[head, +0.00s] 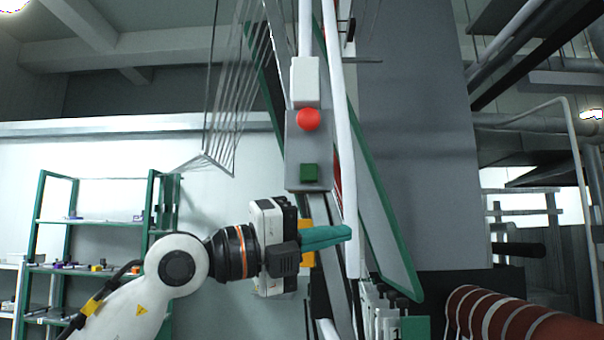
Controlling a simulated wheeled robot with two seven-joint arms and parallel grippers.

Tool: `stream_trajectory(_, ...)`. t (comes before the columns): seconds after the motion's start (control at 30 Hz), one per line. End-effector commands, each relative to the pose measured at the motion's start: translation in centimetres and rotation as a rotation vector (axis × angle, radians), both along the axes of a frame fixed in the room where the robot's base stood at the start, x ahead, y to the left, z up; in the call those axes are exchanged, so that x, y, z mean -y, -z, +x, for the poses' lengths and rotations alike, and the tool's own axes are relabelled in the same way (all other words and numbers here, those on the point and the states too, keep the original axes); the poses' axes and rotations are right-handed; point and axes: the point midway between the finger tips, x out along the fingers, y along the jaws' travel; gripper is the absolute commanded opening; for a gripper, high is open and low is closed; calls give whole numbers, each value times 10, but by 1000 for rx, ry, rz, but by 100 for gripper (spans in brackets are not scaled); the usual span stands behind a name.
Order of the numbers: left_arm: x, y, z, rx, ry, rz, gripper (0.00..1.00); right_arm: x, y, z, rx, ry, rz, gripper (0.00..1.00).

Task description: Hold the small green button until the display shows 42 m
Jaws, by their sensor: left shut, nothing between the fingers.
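The small green button (309,173) is a square on the lower part of a grey control box (308,147) in the middle of the head view. A round red button (308,119) is above it on the same box. My left gripper (345,233) has teal fingers, which are shut with nothing between them. They point right, below the box, and appear apart from the green button. I cannot make out a display with a number. My right gripper is not in view.
A white post (343,140) runs down just right of the control box. A slanted green-edged panel (385,200) is behind it. Red rolled material (510,318) with pale bands is at the lower right. A green shelf rack (95,222) stands at the left.

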Motion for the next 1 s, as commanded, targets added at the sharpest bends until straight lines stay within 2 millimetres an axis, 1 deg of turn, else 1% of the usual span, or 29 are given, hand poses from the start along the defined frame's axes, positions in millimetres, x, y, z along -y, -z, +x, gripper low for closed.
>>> stream_trajectory(0.03,-2,-19,-11,45,-50,54,0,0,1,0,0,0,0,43)
stream_trajectory(0.2,-16,-62,-34,129,-235,180,0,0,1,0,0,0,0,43)
stream_trajectory(0.3,-25,-81,-45,158,-322,212,0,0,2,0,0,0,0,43)
stream_trajectory(0.4,-31,-92,-51,174,-378,226,0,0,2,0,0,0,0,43)
stream_trajectory(0.53,-35,-98,-54,181,-409,231,0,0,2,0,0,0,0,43)
stream_trajectory(0.83,-35,-98,-54,181,-409,231,0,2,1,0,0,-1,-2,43)
stream_trajectory(1.0,-35,-101,-46,178,-409,232,0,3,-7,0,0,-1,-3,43)
